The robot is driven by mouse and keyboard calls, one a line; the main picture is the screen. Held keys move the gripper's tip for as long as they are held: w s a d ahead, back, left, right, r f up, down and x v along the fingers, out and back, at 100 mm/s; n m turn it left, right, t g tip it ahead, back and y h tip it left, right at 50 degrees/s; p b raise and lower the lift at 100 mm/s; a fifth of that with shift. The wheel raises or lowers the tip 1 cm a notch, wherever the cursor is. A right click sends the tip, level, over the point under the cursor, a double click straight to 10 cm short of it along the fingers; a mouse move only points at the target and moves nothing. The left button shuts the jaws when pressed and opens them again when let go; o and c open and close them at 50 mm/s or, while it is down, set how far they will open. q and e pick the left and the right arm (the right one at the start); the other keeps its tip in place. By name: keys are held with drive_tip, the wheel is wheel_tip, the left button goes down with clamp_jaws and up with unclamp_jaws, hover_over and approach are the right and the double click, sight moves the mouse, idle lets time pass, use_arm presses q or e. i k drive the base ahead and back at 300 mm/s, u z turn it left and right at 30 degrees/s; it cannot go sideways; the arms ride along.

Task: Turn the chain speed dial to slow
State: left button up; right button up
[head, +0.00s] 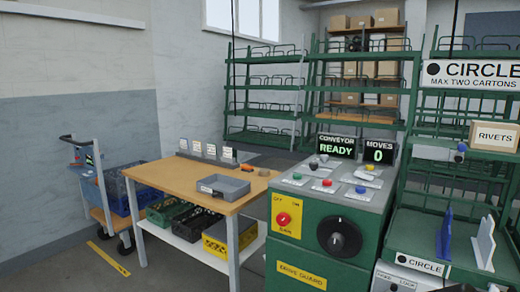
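A large round black dial (340,239) sits on the front face of the green control console (303,256). Neither of my grippers can be made out in the head view, and nothing is seen touching the dial.
Coloured buttons and small levers cover the console top (345,188). A display (336,147) reads CONVEYOR READY; another (379,151) reads MOVES 0. A wooden table (185,180) with a grey tray (223,187) stands left. Green racks (452,222) stand right. Floor shows at lower left.

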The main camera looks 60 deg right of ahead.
sight(324, 158)
drive_tip(key=z, duration=0.2)
drive_tip(key=i, duration=1.55)
drive_tip(key=z, duration=0.75)
